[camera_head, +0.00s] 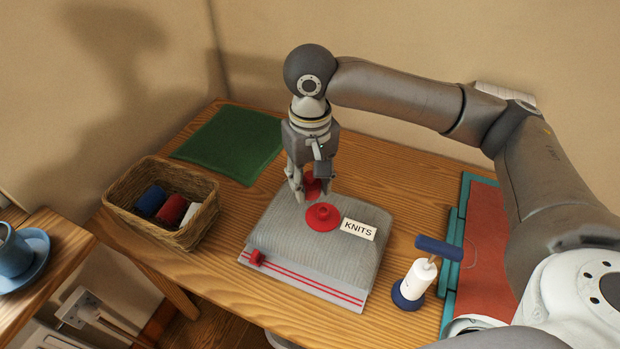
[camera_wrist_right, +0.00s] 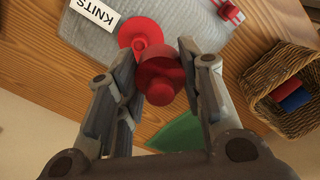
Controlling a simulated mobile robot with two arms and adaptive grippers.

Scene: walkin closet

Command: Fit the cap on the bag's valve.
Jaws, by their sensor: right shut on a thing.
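The bag (camera_head: 290,240) is a flat grey ribbed pack labelled KNITS, lying on the wooden table. It also shows in the wrist view (camera_wrist_right: 195,15). Its red round valve (camera_head: 323,217) is on top, uncovered, with a raised centre. My right gripper (camera_head: 312,193) points down just behind the valve, shut on the red cap (camera_head: 313,184). In the wrist view the cap (camera_wrist_right: 158,78) sits between both fingertips and overlaps the near edge of the valve (camera_wrist_right: 140,35). The cap looks apart from the valve; its exact height is hard to tell. My left gripper is not in view.
A wicker basket (camera_head: 185,238) with coloured rolls stands left of the bag. A green cloth (camera_head: 230,143) lies behind. A white hand pump (camera_head: 417,280) with blue handle stands at the right, beside a teal-edged red folder (camera_head: 480,245). A red slider (camera_head: 256,258) is on the bag's front edge.

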